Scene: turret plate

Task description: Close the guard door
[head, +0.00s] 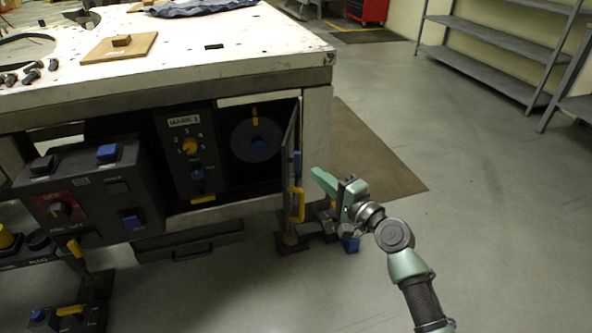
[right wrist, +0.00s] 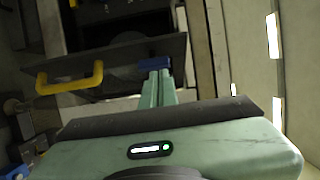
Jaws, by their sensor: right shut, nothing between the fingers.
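The guard door (head: 291,150) is a dark, narrow panel seen almost edge-on in the head view. It stands open, swung out from the cabinet front beside the right table leg. Its yellow handle (head: 296,204) is low on its outer side. In the right wrist view the door (right wrist: 120,58) crosses the upper part, with the yellow handle (right wrist: 70,79) at left and a blue piece (right wrist: 155,63) near the fingertips. My right gripper (head: 315,173) is shut and empty, just right of the door; its fingertips (right wrist: 160,74) appear close to the blue piece. Contact is unclear. My left gripper is out of view.
Behind the door are a round disc (head: 254,140) with a yellow grip and a dial panel (head: 188,160). A tilted control box (head: 85,195) stands left. The white tabletop (head: 250,50) is above. Floor to the right is open up to grey shelves (head: 500,40).

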